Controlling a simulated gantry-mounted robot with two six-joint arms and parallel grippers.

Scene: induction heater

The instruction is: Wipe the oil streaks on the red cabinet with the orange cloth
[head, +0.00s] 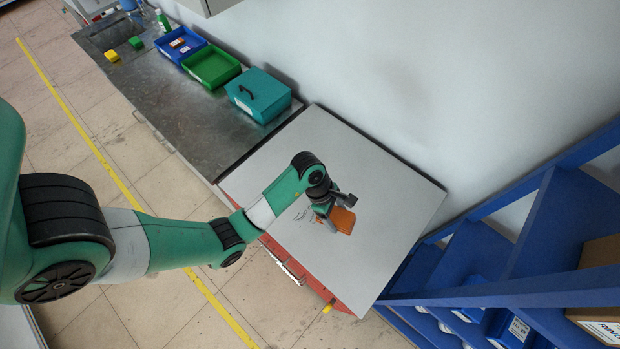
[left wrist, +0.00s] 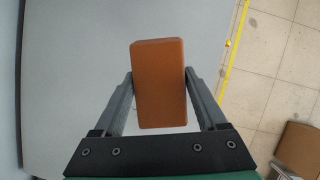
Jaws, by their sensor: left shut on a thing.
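The orange cloth (head: 343,220) looks like a flat orange block. My left gripper (head: 332,206) is shut on it, over the middle of the cabinet's grey top. In the left wrist view the cloth (left wrist: 158,95) sits between both fingers. Whether it touches the top is hard to tell. The red cabinet (head: 340,304) shows its red front below the grey top. Dark thin oil streaks (head: 304,214) lie on the top just left of the gripper, partly hidden by my arm. The right gripper is not in view.
A metal bench (head: 160,100) adjoins the cabinet, with a teal box (head: 258,95), a green bin (head: 211,66) and a blue bin (head: 180,44). A blue shelf (head: 540,220) stands right of the cabinet. The wall is behind. The top's upper and right areas are clear.

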